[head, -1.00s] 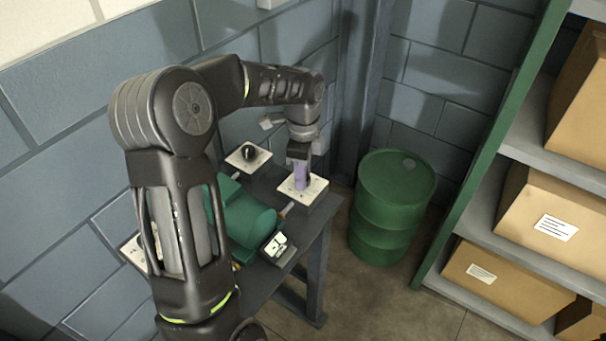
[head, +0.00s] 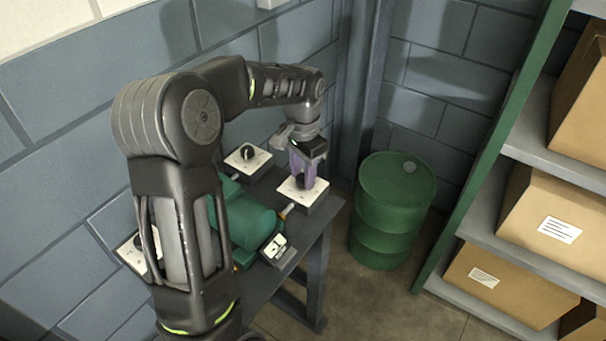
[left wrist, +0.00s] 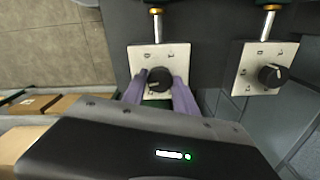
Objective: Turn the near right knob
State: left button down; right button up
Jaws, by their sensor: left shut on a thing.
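The near right knob (head: 302,182) is black and stands on a white square plate (head: 289,190) at the right end of the table. My left gripper (head: 303,180) reaches down over it with its purple fingers, one on each side. In the left wrist view the fingers close on the round black knob (left wrist: 160,78), which has a light pointer mark. The white plate (left wrist: 146,54) around it carries small dark symbols. The fingers cover part of the knob and plate. My right gripper is in neither view.
A second black knob (head: 247,152) on a white plate stands farther back. A green motor-like body (head: 245,221) and a small white gauge (head: 275,246) sit on the dark table (head: 313,238). A green barrel (head: 392,212) and a shelf with boxes (head: 541,220) stand to the right.

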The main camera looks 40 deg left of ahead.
pick_arm(q)
jog(key=n, duration=0.5)
jog(key=shift+n, duration=0.3)
jog(key=n, duration=1)
jog(key=shift+n, duration=0.4)
jog(key=n+p, duration=0.1)
jog(key=n, duration=0.4)
jog(key=c, duration=1)
grip_release()
jog(key=shift+o, duration=0.2)
